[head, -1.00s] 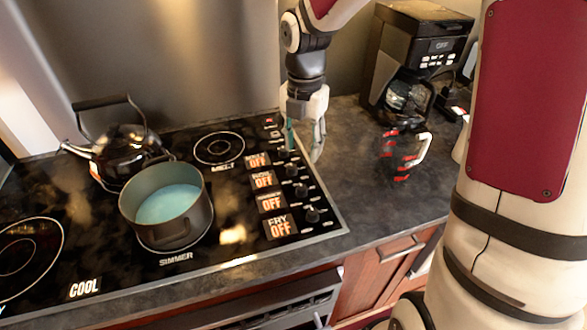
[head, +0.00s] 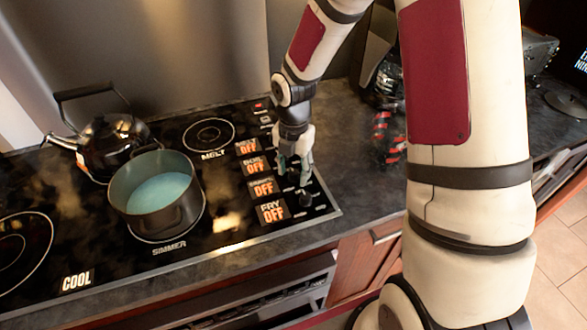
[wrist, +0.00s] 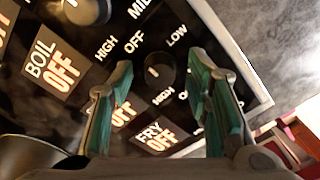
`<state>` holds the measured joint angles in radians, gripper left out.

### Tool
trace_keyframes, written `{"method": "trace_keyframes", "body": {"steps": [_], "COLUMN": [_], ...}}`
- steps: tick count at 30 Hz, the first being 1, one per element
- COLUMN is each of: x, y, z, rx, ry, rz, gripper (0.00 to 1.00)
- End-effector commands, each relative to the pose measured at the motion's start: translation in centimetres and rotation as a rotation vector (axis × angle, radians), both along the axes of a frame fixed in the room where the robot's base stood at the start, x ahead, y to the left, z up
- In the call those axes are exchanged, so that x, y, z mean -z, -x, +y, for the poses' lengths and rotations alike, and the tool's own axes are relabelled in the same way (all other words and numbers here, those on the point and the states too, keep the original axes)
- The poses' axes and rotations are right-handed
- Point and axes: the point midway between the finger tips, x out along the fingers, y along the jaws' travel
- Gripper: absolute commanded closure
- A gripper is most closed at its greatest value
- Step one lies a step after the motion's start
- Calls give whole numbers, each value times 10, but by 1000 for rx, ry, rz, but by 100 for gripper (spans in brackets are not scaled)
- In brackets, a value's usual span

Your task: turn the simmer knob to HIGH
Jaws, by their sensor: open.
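The simmer knob (wrist: 158,72) is a round black knob with a light pointer mark, in the wrist view. HIGH, OFF and LOW are printed beside it. My gripper (wrist: 165,100) is open, and its green-padded fingers stand apart either side of the knob as seen from the wrist; I cannot tell whether they touch it. The simmer display (head: 263,188) reads OFF. In the wrist view the left finger partly covers that display.
The fry knob (head: 306,200) is close in front, with its display (head: 271,212) reading OFF. The boil display (wrist: 53,75) also reads OFF. A pot (head: 155,195) and kettle (head: 103,148) stand on the stove to the left.

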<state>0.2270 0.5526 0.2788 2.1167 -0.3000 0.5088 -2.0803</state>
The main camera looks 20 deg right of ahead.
Motion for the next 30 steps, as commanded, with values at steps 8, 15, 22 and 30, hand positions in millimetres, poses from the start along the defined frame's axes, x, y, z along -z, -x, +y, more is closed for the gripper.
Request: {"method": "trace_keyframes", "body": {"steps": [8,15,22,30], "x": [1,1,0,0], "y": [0,0,0,0], "z": [0,0,0,0], "rx": [0,0,18,139], "ry": [0,0,0,1], "rz": [0,0,0,1], "gripper": [63,100,100,100]}}
